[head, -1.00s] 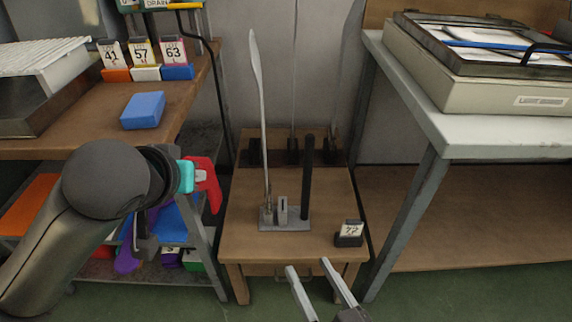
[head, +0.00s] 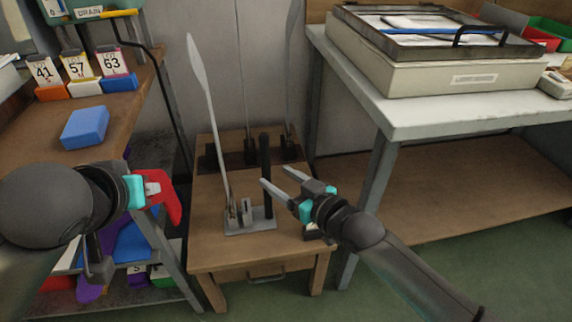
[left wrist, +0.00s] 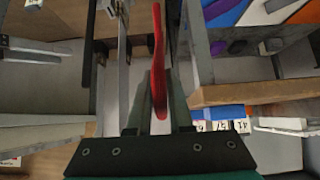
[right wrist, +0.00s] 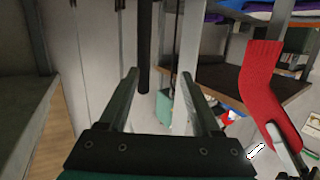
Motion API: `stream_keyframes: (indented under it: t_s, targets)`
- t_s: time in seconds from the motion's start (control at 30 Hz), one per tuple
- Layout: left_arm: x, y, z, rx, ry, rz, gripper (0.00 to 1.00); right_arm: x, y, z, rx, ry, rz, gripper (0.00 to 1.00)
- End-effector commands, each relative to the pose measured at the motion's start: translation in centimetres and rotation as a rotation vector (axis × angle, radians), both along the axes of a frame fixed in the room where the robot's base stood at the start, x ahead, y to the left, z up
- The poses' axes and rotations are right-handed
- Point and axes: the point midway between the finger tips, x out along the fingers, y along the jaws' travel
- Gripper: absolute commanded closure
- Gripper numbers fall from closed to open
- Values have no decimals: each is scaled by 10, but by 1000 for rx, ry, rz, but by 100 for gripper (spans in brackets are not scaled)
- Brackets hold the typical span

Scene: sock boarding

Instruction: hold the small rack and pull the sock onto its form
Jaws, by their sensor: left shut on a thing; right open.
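The small rack is a grey base (head: 250,222) with a tall pale flat form (head: 208,100), short upright pieces and a black post (head: 266,165). It stands on a small wooden table (head: 225,258). My left gripper (head: 155,188) is shut on the red sock (head: 172,198), left of the form and apart from it. The sock also shows between the fingers in the left wrist view (left wrist: 158,70). My right gripper (head: 274,176) is open and empty at the black post. In the right wrist view the post (right wrist: 144,45) appears between its fingertips; contact cannot be told.
A blue block (head: 85,128) and number cards (head: 78,66) sit on the left bench. More dark stands (head: 287,150) are at the table's back. A white-topped bench (head: 420,112) with a box is on the right. A card holder is partly hidden behind my right gripper.

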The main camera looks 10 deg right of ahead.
Motion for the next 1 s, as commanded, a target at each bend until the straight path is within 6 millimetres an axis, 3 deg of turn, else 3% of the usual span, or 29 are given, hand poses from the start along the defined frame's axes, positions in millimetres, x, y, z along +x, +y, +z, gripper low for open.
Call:
stream_keyframes:
  t_s: [0.1, 0.33, 1.0]
  targets:
    - [0, 0, 0, 0, 0, 0, 100, 17, -10, 9, -21, -4, -5, 35]
    - [0, 0, 0, 0, 0, 0, 100, 31, -14, 13, -32, -1, -10, 35]
    - [0, 0, 0, 0, 0, 0, 100, 89, 18, 0, -31, -2, -11, 35]
